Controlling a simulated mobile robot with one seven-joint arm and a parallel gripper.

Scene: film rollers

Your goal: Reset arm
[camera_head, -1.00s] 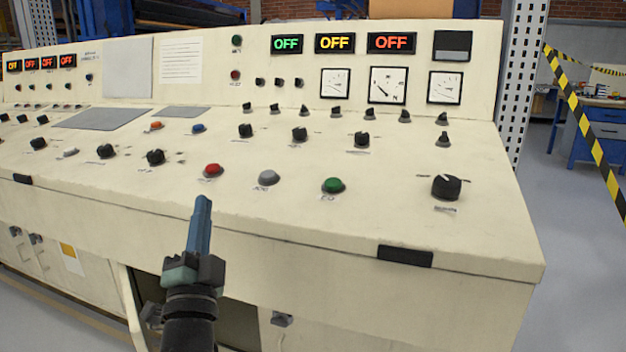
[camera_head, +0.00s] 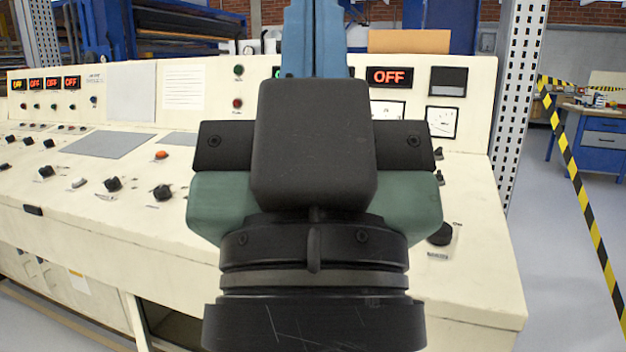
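My gripper (camera_head: 314,40) is raised close in front of the camera and points upward. Its black and green body fills the middle of the view, and its blue fingers run up past the top edge. The fingertips are out of the frame, so whether they are open or shut does not show. No held object is visible. The cream control console (camera_head: 120,240) stands behind my gripper. My gripper hides the middle of its panel, including the red, grey and green push buttons seen earlier.
A red OFF display (camera_head: 396,77) and a gauge (camera_head: 441,122) show right of my gripper. A black knob (camera_head: 441,235) is partly hidden. Yellow-black tape (camera_head: 575,170) hangs at the right, with a blue workbench (camera_head: 600,140) behind. Open floor lies right of the console.

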